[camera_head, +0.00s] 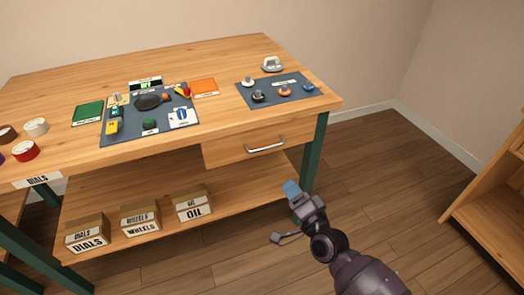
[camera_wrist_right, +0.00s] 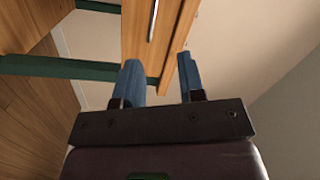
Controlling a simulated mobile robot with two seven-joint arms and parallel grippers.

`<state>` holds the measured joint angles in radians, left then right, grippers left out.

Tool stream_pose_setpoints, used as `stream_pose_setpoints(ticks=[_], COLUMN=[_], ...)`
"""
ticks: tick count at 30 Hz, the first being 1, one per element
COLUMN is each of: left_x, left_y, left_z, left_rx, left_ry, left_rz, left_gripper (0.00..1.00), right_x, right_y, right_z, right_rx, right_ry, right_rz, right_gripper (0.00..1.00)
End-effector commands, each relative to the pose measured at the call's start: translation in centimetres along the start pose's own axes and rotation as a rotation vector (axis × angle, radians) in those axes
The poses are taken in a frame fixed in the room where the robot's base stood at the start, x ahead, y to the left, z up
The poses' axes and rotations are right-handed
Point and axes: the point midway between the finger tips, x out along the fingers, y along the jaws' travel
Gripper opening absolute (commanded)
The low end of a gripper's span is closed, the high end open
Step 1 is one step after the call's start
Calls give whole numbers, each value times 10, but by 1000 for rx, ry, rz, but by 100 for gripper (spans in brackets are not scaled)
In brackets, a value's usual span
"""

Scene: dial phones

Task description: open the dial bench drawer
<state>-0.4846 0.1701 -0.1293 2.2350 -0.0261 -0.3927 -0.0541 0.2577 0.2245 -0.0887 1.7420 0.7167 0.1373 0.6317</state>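The wooden bench drawer (camera_head: 243,148) is shut under the right part of the bench top. Its silver bar handle (camera_head: 266,146) runs across the drawer front. In the right wrist view the handle (camera_wrist_right: 153,20) shows at the top, on the wooden drawer front (camera_wrist_right: 137,45). My right gripper (camera_head: 291,188) is below and in front of the drawer, near the bench's green front leg, and apart from the handle. In the right wrist view its two blue fingers (camera_wrist_right: 160,75) are spread with nothing between them. My left gripper is not in view.
The bench top (camera_head: 60,85) holds blue mats with tools and small parts. Several boxes, such as the OIL box (camera_head: 193,206), stand on the lower shelf. A wooden shelf unit (camera_head: 497,200) stands at the right. The floor (camera_head: 385,185) between is clear.

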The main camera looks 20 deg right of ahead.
Motion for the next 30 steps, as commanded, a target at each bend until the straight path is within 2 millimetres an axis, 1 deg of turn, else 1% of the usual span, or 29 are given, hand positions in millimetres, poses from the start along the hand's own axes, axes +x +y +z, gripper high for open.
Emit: stream_pose_setpoints(ticks=[1, 3, 6, 10, 17, 20, 30], left_x=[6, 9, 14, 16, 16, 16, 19], left_y=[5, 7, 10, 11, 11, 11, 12], left_z=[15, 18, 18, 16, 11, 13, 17], left_rx=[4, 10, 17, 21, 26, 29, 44], left_ry=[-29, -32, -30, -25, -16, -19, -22], left_rz=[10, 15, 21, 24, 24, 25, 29], left_gripper=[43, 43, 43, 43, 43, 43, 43], right_x=[12, 30, 50, 67, 84, 97, 149], right_y=[20, 24, 28, 28, 24, 22, 20], right_z=[8, 8, 6, 3, -1, -2, -9], right_rx=[71, 166, 272, 357, 392, 391, 390], right_ry=[11, 41, 76, 103, 116, 116, 115], right_rz=[0, -28, -59, -86, -104, -104, -101], right_gripper=[36, 36, 36, 36, 36, 36, 36])
